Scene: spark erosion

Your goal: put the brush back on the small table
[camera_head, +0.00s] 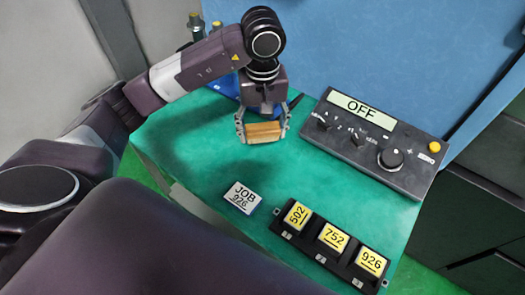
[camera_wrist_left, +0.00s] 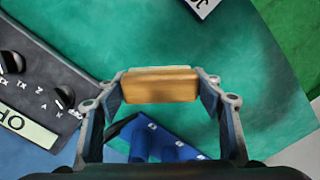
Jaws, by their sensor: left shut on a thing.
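The brush (camera_head: 264,132) shows as a wooden block with a pale edge. My left gripper (camera_head: 262,126) is shut on it, with a finger at each end. The wrist view shows the same wooden block (camera_wrist_left: 158,84) across the fingertips of the left gripper (camera_wrist_left: 163,92); any bristles are hidden. The small table (camera_head: 200,150) has a green top. The brush is over its back half, and appears to be held above the surface. My right gripper is not in view.
A control box (camera_head: 375,140) reading OFF stands right of the gripper. A blue holder (camera_wrist_left: 165,142) is close behind the brush. A JOB 926 card (camera_head: 242,197) and a black rack (camera_head: 318,251) with yellow number blocks lie in front. Green surface between is clear.

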